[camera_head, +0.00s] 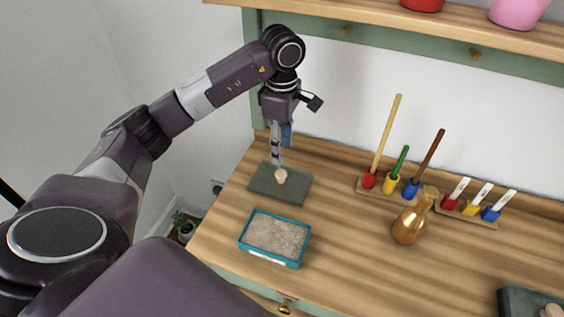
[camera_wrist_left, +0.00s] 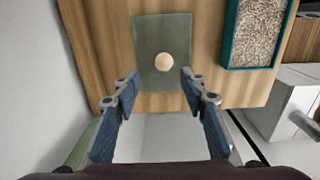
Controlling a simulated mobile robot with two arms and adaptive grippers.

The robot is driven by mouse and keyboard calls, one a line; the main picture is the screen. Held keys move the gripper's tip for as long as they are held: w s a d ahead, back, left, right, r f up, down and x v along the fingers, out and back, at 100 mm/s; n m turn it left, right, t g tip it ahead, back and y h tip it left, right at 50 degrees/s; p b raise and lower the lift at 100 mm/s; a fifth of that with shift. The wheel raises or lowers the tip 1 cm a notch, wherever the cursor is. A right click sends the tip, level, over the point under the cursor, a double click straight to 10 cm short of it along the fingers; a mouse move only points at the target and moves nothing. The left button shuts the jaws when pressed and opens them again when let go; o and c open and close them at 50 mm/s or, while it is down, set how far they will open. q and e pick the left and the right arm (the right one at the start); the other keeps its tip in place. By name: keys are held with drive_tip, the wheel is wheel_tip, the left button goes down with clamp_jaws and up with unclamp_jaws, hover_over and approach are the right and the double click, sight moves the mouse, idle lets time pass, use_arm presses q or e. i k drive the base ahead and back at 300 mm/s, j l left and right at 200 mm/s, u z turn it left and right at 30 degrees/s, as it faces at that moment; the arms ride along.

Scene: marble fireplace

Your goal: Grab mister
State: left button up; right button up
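The mister (camera_head: 408,226) looks like a small brass bottle with a narrow neck leaning to the upper right. It stands on the wooden table right of centre in the head view. The wrist view does not show it. My left gripper (camera_head: 277,160) points down over the dark mat (camera_head: 262,184), well to the left of the mister. In the left wrist view my left gripper (camera_wrist_left: 158,82) has its two blue-padded fingers wide apart, with nothing between them. A small pale round object (camera_head: 280,176) lies on the mat just beyond the fingertips. My right gripper is not in view.
A shelf (camera_head: 400,30) overhangs the back. A dark tray (camera_head: 515,300) sits at front right.

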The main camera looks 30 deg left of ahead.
sight(412, 221)
drive_tip(key=k+l, duration=0.15)
drive_tip(key=l, duration=0.2)
drive_tip(key=k+l, duration=0.15)
drive_tip(key=l, duration=0.25)
drive_tip(key=k+l, duration=0.15)
drive_tip(key=l, duration=0.2)
drive_tip(key=k+l, duration=0.15)
drive_tip(key=l, duration=0.25)
drive_tip(key=k+l, duration=0.15)
drive_tip(key=l, duration=0.2)
drive_tip(key=k+l, duration=0.15)
drive_tip(key=l, duration=0.2)
drive_tip(key=k+l, duration=0.1)
drive_tip(key=l, duration=0.3)
